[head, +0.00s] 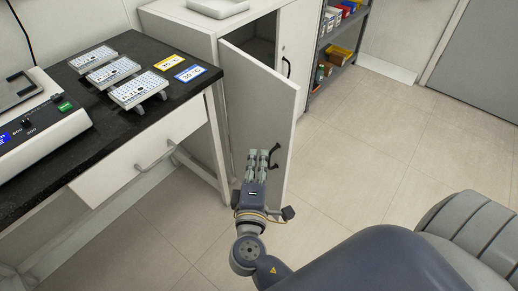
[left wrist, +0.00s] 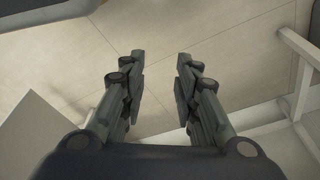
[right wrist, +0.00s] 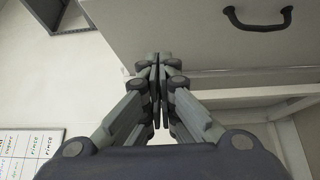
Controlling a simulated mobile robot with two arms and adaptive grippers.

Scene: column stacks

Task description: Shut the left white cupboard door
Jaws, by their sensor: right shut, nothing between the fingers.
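The left white cupboard door (head: 258,100) stands open in the head view, swung out from the white cupboard (head: 190,27), leaving a dark gap behind it. Its dark handle (head: 274,157) is near the free edge. My right gripper (head: 258,153) is shut and empty, in front of the door's face, just left of the handle; whether it touches the door I cannot tell. In the right wrist view its fingertips (right wrist: 157,62) are together by a pale panel with a dark handle (right wrist: 258,22). My left gripper (left wrist: 160,70) is open and empty above the floor, seen only in the left wrist view.
A black-topped bench (head: 130,125) with a drawer (head: 140,155) stands left of the door, holding several white racks and a device (head: 40,125). The cupboard's right door (head: 298,45) is shut. A shelf unit (head: 340,35) stands beyond. The floor (head: 370,130) to the right is clear.

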